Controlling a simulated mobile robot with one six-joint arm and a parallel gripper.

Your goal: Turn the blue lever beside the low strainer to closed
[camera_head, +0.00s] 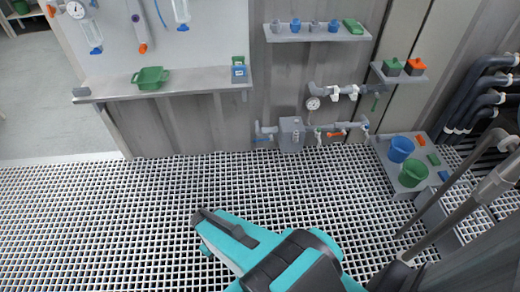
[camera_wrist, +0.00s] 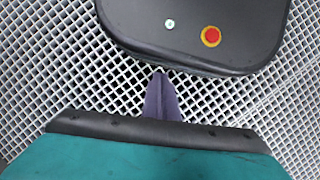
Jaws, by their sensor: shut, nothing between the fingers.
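My gripper (camera_wrist: 158,78) shows in the wrist view as dark purple fingers, shut together and empty above the grating. My teal arm is in the lower middle of the head view, well in front of the strainer and apart from it. The lever is not in the wrist view.
Above are a pipe with a gauge (camera_head: 313,103) and a shelf (camera_head: 318,34). A low bench with a blue bucket (camera_head: 401,149) and green bucket (camera_head: 413,173) stands right. The grating between is clear.

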